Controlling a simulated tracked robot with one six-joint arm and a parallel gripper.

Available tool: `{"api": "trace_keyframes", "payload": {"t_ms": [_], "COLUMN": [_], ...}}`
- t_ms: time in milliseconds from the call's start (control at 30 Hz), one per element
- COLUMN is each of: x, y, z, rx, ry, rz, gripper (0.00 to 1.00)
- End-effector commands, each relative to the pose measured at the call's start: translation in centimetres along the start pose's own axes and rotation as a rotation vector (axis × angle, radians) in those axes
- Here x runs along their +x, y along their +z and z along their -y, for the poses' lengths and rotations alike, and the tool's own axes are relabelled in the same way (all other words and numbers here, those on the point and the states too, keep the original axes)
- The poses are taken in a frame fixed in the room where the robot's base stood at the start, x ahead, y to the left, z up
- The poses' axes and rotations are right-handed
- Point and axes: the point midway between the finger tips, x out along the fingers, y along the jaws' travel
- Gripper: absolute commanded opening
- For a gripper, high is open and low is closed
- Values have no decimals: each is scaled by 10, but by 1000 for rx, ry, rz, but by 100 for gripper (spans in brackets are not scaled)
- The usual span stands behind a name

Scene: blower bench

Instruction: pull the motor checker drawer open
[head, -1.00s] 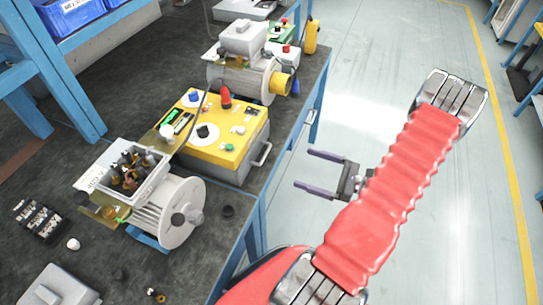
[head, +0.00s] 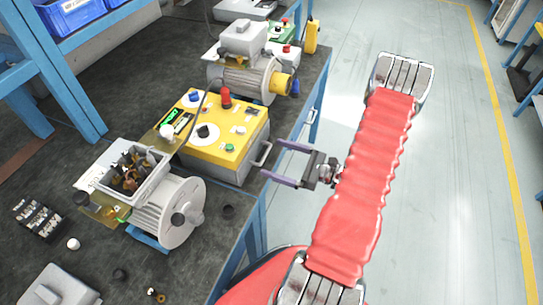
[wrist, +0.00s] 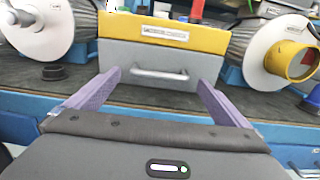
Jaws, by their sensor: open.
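The motor checker (head: 225,140) is a yellow-topped box with a grey lower part on the bench, near its right edge. Its grey drawer front (wrist: 115,84) sits flush below the yellow labelled strip in the wrist view. A silver bar handle (wrist: 160,75) runs level across it and also shows in the head view (head: 263,154). My gripper (head: 270,157) is open and empty, its two purple fingers pointing at the drawer. In the wrist view the gripper (wrist: 159,80) has one finger on each side of the handle; I cannot tell the remaining gap.
An open-topped motor (head: 165,205) stands left of the checker in the wrist view, and another motor (head: 245,78) stands right of it. A black knob (wrist: 54,72) lies on the bench near the front edge. The floor right of the bench is clear.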

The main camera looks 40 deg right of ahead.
Motion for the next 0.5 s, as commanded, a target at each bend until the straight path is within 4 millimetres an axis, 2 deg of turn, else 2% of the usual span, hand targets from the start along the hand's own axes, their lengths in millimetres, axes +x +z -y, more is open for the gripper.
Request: {"api": "trace_keyframes", "payload": {"t_ms": [200,500], "x": [21,26], "y": [0,0], "z": [0,0], "rx": [0,0], "ry": [2,0], "rz": [0,0], "gripper": [100,100]}}
